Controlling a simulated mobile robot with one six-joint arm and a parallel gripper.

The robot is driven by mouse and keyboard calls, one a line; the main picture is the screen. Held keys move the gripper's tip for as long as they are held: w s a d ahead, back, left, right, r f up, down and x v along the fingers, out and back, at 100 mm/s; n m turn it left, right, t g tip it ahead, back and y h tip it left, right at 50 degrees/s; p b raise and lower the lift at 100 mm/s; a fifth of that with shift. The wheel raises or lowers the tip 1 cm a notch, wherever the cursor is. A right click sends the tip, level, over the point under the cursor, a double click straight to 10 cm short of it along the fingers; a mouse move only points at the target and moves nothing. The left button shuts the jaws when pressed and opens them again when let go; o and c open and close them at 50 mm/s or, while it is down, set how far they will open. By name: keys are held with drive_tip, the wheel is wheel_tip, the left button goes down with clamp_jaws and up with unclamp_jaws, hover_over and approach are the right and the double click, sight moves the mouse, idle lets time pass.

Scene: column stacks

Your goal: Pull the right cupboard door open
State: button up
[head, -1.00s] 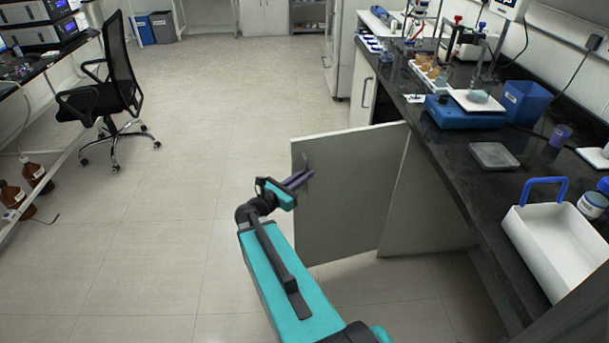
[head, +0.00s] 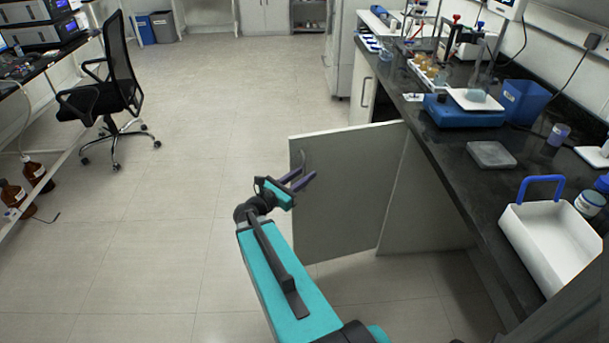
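The right cupboard door (head: 340,205), a grey panel, stands swung far out from under the black bench, its inner or outer face toward me. Its slim handle (head: 303,158) is near the upper left edge of the panel. My gripper (head: 306,174) is in front of the panel at the handle's lower end. Its two purple fingers are spread with a gap between them. Whether a finger still touches the handle I cannot tell.
The black bench (head: 455,180) runs along the right, with a white carrier (head: 550,245), a blue balance (head: 463,112) and a blue bin (head: 523,100) on it. An office chair (head: 105,90) stands at the left. The floor (head: 200,150) between is clear.

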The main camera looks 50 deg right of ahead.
drive_tip(key=a+p, duration=0.2)
drive_tip(key=a, duration=1.1)
drive_tip(key=shift+w+a, duration=0.3)
drive_tip(key=shift+w, duration=0.1)
